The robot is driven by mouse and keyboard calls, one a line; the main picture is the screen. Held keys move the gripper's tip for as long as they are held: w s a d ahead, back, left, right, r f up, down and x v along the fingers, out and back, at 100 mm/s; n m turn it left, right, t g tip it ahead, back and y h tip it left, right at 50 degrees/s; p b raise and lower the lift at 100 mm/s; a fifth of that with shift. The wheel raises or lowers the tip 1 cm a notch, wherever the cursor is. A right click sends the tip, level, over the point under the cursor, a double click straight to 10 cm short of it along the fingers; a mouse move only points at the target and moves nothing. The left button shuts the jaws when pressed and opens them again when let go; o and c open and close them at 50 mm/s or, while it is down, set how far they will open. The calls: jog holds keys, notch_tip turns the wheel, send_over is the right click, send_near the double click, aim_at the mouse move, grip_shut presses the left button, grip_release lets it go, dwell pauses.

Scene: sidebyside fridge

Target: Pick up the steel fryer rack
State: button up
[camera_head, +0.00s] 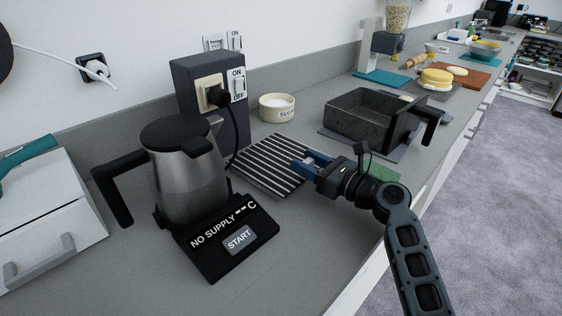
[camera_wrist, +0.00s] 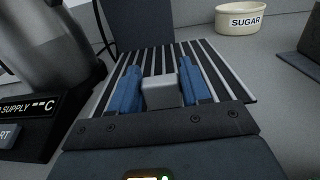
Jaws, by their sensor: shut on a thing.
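My gripper (camera_head: 306,161) is low over the counter, at the right part of a flat piece with dark and light stripes (camera_head: 262,166). That striped piece looks like a slatted rack, but I cannot be sure that it is the steel fryer rack. In the wrist view, my blue fingers (camera_wrist: 158,90) are shut on a small light grey block (camera_wrist: 162,92) between them. The stripes (camera_wrist: 213,68) show beneath and beyond. I cannot tell whether the block is part of the striped piece. My gripper hides the near edge of the stripes.
A steel kettle (camera_head: 190,178) on its black base (camera_head: 228,250) stands left. A socket box (camera_head: 200,75) and sugar bowl (camera_head: 277,107) are behind. A dark metal bin with a black handle (camera_head: 362,113) stands right. The front counter between kettle base and arm is clear.

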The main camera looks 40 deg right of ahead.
jog(key=shift+c, duration=0.6)
